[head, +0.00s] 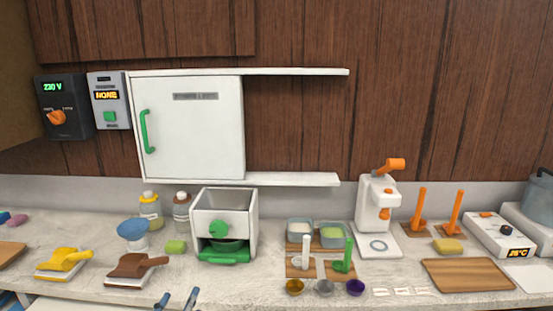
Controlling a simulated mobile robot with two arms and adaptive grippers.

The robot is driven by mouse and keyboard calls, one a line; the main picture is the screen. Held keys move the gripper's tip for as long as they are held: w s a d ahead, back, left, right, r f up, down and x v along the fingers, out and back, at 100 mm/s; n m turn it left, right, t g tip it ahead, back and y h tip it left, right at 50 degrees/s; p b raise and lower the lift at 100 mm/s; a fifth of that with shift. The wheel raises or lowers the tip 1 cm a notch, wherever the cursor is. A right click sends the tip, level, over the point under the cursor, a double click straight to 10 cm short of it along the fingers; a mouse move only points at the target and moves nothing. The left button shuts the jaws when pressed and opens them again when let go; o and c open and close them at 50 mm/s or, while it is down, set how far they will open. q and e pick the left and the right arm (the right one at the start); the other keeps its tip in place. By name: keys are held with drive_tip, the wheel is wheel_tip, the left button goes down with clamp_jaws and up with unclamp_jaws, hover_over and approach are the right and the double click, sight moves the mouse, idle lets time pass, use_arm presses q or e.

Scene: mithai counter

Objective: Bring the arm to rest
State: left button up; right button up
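Two dark blue-grey fingertips, which look like my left gripper (177,300), show at the bottom edge, left of centre. They stand apart with nothing visible between them. The rest of that arm is below the picture. The fingertips are in front of the counter (240,290), near its front edge. My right gripper is not in view.
Near the fingertips are a brown scoop on a block (133,266), a yellow one (63,262) and a white box with a green drawer (223,222). Small bowls (295,287) line the front. A wooden board (468,274) lies right.

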use_arm(q)
drive_tip(key=s+a+f+n+g+y, duration=0.65)
drive_tip(key=s+a+f+n, duration=0.35)
drive_tip(key=n, duration=0.7)
drive_tip(key=s+d+f+n+g+h, duration=0.2)
drive_tip(key=s+d+f+n+g, duration=0.25)
drive_tip(key=s, duration=0.45)
drive_tip(key=s+d+f+n+g+h, duration=0.35)
drive_tip(key=s+d+f, duration=0.2)
drive_tip(key=s, duration=0.45)
wheel_tip(320, 180, down, 27)
drive_tip(key=s+g+y, duration=0.1)
drive_tip(key=s+g, duration=0.1)
drive_tip(key=s+a+f+g, duration=0.1)
drive_tip(key=s+a+f, duration=0.1)
drive_tip(key=s+f, duration=1.3)
drive_tip(key=shift+s+a+m, duration=0.35)
drive_tip(key=shift+s+m, duration=0.05)
drive_tip(key=shift+s, duration=0.65)
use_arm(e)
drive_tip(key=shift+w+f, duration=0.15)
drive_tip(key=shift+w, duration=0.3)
use_arm(q)
drive_tip(key=shift+f, duration=0.1)
